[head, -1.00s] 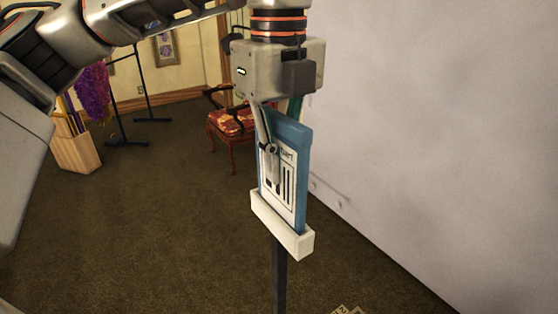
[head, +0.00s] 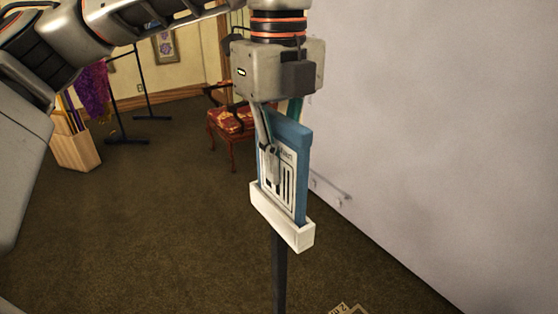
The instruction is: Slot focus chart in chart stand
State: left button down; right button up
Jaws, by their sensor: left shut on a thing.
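The focus chart (head: 297,190) is a blue-edged panel with a white printed face, standing upright in the middle of the head view. The chart stand has a white slotted holder (head: 282,220) on a dark upright post (head: 279,275). The chart's lower edge is hidden behind the holder's front wall, and the chart appears to sit in the slot. My left gripper (head: 275,165) reaches down from above and is shut on the chart, one finger across its printed face. The other finger is mostly hidden behind the chart. My right gripper is not seen.
A pale wall (head: 430,130) runs along the right, close to the stand. A red-cushioned chair (head: 230,122) stands behind. A wooden bin (head: 77,150) and a dark rack (head: 120,110) with purple cloth stand back left. Carpet (head: 150,230) is clear at left.

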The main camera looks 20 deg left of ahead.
aim_at(279, 115)
pick_arm(q)
jog(key=c, duration=2.1)
grip_release()
jog(key=shift+c, duration=0.2)
jog(key=shift+r, duration=0.15)
jog(key=shift+r+p, duration=1.8)
jog(key=shift+r, duration=0.5)
jog(key=shift+r+p, duration=0.4)
jog(key=shift+r, duration=0.7)
